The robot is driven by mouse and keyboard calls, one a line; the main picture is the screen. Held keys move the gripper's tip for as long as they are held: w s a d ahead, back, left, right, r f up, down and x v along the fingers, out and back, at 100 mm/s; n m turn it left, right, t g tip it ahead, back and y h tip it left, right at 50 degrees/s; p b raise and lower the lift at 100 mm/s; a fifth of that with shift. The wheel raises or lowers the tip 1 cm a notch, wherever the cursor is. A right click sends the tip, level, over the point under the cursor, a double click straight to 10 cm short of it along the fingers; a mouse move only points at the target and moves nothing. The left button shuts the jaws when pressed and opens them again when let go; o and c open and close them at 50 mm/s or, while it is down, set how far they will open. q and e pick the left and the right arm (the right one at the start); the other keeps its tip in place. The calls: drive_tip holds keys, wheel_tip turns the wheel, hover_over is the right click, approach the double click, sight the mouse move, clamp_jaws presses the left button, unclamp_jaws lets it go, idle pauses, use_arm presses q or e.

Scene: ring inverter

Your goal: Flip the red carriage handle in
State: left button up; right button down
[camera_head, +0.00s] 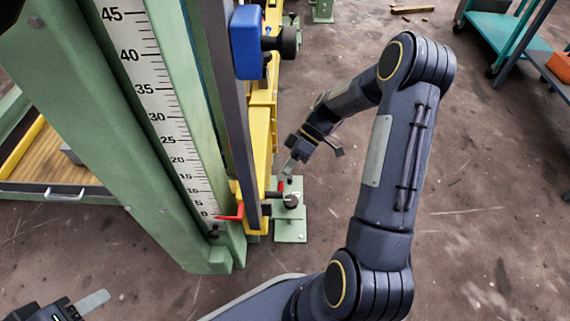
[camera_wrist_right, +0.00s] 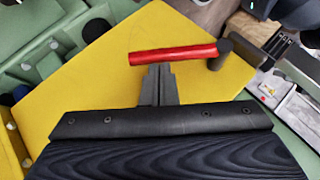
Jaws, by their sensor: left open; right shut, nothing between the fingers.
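The red carriage handle (camera_wrist_right: 172,55) is a short red bar with a dark round end piece at its right, lying across the yellow panel in the right wrist view. In the head view a small red part (camera_head: 281,186) shows just below my right gripper. My right gripper (camera_head: 287,169) is shut and empty. In the wrist view its fingers (camera_wrist_right: 158,76) end just below the handle's left half; I cannot tell if they touch it. My left gripper (camera_head: 92,302) is open at the lower left edge, far from the handle and partly cut off.
A tall green column with a white scale (camera_head: 165,105) stands at left, with a red pointer (camera_head: 230,214) near its zero. A yellow carriage (camera_head: 262,125) and a blue block (camera_head: 246,42) run beside it. A green foot (camera_head: 290,228) stands below. The floor at right is mostly clear.

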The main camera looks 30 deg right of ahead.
use_arm(q)
drive_tip(key=shift+f+b, duration=0.45)
drive_tip(key=shift+b, duration=0.05)
use_arm(e)
drive_tip(key=s+a+f+m+g+y, duration=0.2)
drive_tip(key=s+f+g+y, duration=0.1)
drive_tip(key=f, duration=0.3)
drive_tip(key=shift+s+a+g+y, duration=0.15)
drive_tip(key=shift+s+g+y, duration=0.15)
drive_tip(key=shift+s+g, duration=0.1)
drive_tip(key=shift+s+a, duration=0.1)
idle(0.3)
